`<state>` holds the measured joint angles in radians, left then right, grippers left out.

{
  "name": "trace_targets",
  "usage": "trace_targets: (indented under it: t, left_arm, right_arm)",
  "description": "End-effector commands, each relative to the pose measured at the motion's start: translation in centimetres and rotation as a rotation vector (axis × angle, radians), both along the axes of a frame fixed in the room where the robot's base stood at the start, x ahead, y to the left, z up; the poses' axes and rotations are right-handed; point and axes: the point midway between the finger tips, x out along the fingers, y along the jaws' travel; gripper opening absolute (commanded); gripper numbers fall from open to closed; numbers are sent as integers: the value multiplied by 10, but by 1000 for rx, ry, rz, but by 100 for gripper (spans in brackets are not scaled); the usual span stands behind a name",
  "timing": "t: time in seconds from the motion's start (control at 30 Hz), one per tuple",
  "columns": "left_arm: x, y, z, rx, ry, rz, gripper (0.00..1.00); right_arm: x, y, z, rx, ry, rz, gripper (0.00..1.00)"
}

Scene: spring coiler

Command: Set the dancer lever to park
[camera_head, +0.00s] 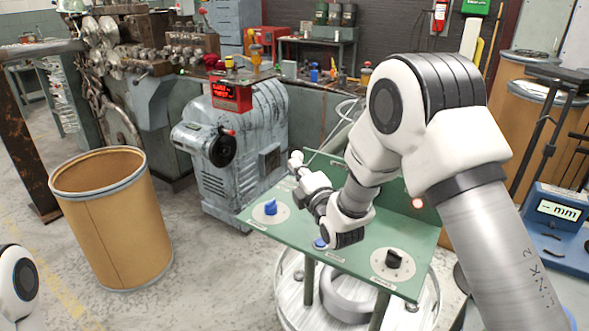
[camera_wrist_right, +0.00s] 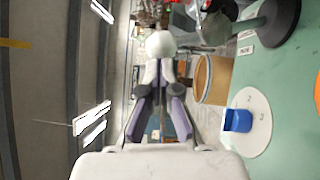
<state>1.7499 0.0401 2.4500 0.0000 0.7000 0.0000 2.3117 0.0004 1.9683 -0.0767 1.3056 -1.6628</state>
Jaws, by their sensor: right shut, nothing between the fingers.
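The dancer lever seems to be the grey arm with a dark round hub (camera_wrist_right: 275,22) at the upper right of the right wrist view. A white ball (camera_wrist_right: 160,44), apparently its knob, sits just beyond my fingertips. In the head view a small pale knob (camera_head: 296,157) shows above the panel's back left part. My right gripper (camera_head: 303,176) is shut and empty; its fingers (camera_wrist_right: 160,82) point at the ball. I cannot tell whether they touch it. My arm hides part of the lever and panel. My left gripper is out of view.
A tan drum (camera_head: 115,225) stands left, a grey machine (camera_head: 240,165) behind. A blue gauge (camera_head: 556,215) is at right.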

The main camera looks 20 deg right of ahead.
Motion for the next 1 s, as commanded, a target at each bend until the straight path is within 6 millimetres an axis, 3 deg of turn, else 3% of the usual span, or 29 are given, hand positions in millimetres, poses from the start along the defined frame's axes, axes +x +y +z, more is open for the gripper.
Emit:
trace_targets:
  t: [0.27,0.6,1.0]
  left_arm:
    - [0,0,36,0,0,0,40]
    - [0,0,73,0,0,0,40]
    - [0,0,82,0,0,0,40]
  right_arm:
    - [17,-22,24,162,121,-2,0]
    - [44,-57,33,408,314,-3,0]
    - [65,-84,25,549,426,-2,0]
